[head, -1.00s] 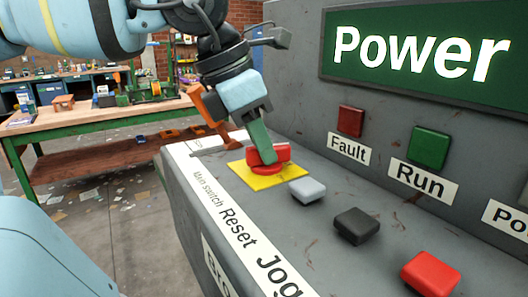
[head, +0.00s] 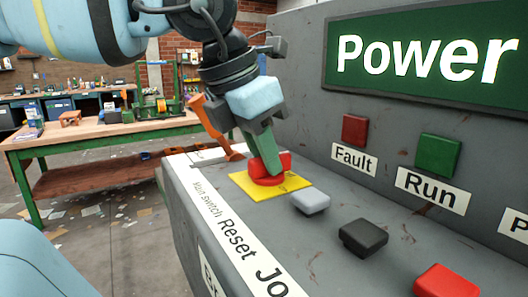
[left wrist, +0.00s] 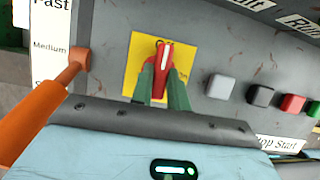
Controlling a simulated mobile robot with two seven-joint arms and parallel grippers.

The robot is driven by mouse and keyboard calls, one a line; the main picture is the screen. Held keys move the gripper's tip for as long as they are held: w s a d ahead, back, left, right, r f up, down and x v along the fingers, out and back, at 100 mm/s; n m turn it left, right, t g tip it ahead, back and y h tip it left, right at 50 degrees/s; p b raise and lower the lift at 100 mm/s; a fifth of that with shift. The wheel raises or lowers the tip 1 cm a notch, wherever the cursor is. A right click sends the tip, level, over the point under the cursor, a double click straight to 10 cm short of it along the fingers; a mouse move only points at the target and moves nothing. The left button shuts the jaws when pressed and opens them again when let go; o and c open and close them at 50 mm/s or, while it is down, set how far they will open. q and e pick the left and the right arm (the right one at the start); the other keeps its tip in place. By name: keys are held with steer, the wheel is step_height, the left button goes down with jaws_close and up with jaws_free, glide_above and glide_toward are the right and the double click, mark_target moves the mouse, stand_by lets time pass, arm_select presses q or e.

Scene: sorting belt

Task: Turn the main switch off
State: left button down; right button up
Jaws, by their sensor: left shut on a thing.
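The main switch is a red rotary knob (head: 271,168) on a yellow plate (head: 293,184) at the far end of the grey console's sloped top. My left gripper (head: 265,164) is shut on the knob, its green fingers on both sides of the grip. In the left wrist view the red knob (left wrist: 164,58) sits between the two green fingertips (left wrist: 163,84), with its white mark pointing up the picture. The fingers hide part of the plate's lettering. My right gripper is not in view.
An orange lever (head: 215,127) stands close beside the gripper. A grey button (head: 310,201), a black button (head: 363,238) and a red button (head: 446,281) lie nearer. The upright panel has a lit green Power sign (head: 428,60). A workbench (head: 100,137) stands behind.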

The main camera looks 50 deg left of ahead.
arm_select(q)
steer(key=c, duration=1.4)
jaws_free()
steer(key=shift+o, duration=0.2)
steer(key=p+v, duration=0.1)
steer(key=v, duration=0.6)
steer(key=shift+r, duration=0.4)
steer(key=shift+s, duration=0.15)
